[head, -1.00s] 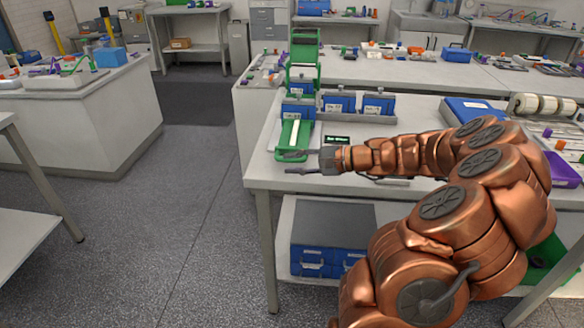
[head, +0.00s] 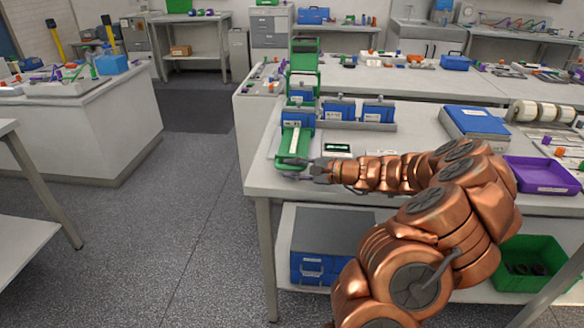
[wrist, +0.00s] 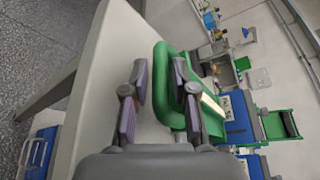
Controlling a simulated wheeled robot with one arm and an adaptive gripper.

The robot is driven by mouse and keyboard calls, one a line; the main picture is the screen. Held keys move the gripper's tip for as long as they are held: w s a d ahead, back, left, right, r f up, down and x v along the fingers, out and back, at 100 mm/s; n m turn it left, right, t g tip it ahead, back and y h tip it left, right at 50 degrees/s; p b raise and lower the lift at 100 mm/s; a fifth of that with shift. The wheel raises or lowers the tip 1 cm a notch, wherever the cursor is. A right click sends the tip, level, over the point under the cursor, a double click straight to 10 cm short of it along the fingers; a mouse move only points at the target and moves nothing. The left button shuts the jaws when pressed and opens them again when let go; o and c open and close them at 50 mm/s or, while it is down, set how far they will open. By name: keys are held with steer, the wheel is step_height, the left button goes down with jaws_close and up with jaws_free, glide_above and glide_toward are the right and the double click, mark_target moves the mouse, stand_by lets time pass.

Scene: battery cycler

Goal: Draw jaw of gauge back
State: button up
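The gauge (head: 306,143) is a green device with a pale strip along its bed, at the left front of the bench. It also shows in the wrist view (wrist: 212,126), with a rounded green loop (wrist: 161,88) at its near end. I cannot tell for certain which part is the jaw. My gripper (head: 293,168) is at the near end of the gauge, low over the bench. In the wrist view my gripper (wrist: 159,68) is open, with one finger on each side of the loop's near bar. The right finger hides part of the loop. Contact is unclear.
Blue blocks (head: 338,109) stand in a row behind the gauge, with a small dark display (head: 337,149) to its right. A blue case (head: 474,123) and purple tray (head: 540,174) are farther right. The bench's left edge is close to my gripper.

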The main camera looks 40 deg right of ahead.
steer(key=shift+w+a, duration=0.1)
steer(key=shift+w, duration=0.05)
jaws_close()
stand_by(0.5)
